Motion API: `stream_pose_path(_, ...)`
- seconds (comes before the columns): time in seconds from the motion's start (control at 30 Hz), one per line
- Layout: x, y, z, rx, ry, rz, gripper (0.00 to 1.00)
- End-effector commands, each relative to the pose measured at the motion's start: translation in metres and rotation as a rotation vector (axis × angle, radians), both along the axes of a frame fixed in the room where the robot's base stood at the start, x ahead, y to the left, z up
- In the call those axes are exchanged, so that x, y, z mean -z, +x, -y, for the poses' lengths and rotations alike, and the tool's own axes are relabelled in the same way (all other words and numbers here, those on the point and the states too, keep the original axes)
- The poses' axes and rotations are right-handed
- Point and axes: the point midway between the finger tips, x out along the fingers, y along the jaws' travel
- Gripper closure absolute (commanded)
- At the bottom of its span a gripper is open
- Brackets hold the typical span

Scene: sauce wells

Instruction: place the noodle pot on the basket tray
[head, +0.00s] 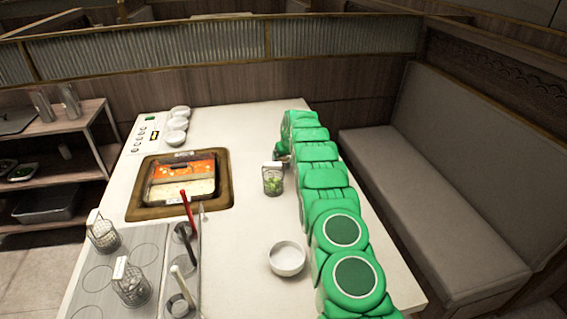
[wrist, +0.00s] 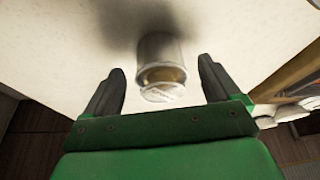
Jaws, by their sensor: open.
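The noodle pot, taken to be the small clear pot (head: 273,182) with a white tag and greenish contents, stands on the table left of my arm in the head view. In the wrist view the pot (wrist: 160,50) is between and just beyond the fingertips. My gripper (wrist: 160,72) is open, with a finger on each side and gaps to the pot. In the head view my gripper (head: 283,153) is mostly hidden behind my arm. The basket tray, a grey plate with round wells (head: 152,238), lies at the table's front left and holds two wire baskets (head: 131,287).
A divided hot pot (head: 182,180) in a wooden surround lies between my gripper and the panel side. White bowls (head: 178,124) line the far left. A single white bowl (head: 287,259) sits nearer. Red and white-handled ladles (head: 189,212) stand upright at the tray's right edge.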

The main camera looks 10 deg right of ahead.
Motion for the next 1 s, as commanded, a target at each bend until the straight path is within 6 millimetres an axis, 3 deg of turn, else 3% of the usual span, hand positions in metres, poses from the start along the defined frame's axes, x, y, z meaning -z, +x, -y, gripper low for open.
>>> stream_pose_path(0.3,0.021,0.009,-0.003,0.0,0.0,0.001,0.1)
stream_pose_path(0.7,0.026,0.011,-0.003,0.0,0.0,0.001,0.1)
stream_pose_path(1.0,0.026,0.011,-0.003,0.0,0.0,0.001,0.54)
